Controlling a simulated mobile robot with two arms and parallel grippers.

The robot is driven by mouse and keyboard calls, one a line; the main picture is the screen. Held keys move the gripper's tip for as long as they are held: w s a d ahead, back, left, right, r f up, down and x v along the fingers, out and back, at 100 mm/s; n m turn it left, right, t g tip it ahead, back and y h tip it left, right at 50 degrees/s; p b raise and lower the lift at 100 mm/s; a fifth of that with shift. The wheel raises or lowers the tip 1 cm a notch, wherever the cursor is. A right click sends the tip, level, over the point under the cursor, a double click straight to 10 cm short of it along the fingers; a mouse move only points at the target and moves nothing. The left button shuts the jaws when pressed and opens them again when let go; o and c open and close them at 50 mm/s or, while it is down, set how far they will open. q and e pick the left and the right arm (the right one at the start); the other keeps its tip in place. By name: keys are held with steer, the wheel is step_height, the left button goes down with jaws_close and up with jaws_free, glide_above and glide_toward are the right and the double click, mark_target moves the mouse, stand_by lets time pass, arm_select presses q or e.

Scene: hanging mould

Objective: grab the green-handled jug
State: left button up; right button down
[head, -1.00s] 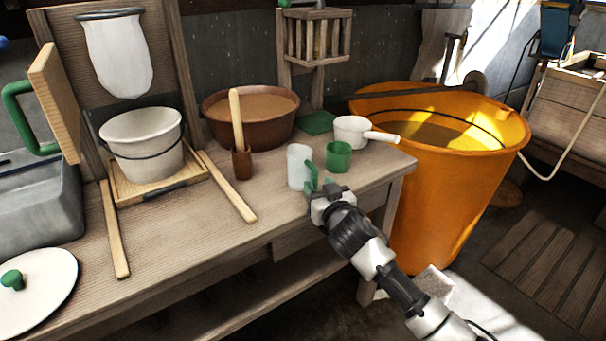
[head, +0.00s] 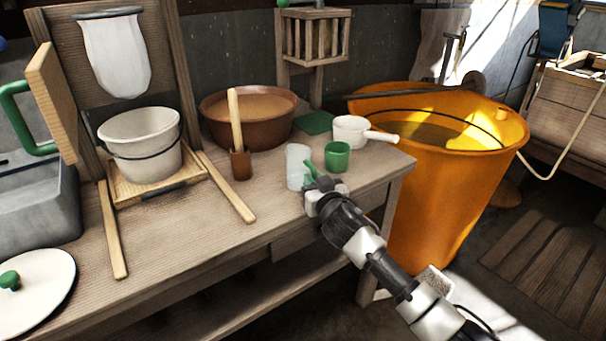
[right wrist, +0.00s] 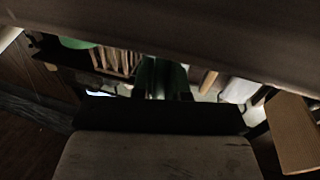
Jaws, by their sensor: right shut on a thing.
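The green-handled jug (head: 297,166) is a pale, translucent cylinder standing upright near the front right of the wooden table. Its green handle (head: 311,171) faces my right gripper. My right gripper (head: 313,184) comes in from the lower right and is shut on that handle. In the right wrist view a dark green piece (right wrist: 162,78), likely the handle, shows between the dark jaws. That view is dim and much of the jug is hidden there. My left gripper is not in view.
A green cup (head: 338,157) stands close to the jug's right, with a white dipper (head: 351,130) behind it. An orange tub (head: 440,190) stands off the table's right end.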

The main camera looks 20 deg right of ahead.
mark_target(309, 156)
steer(key=shift+r, duration=0.25)
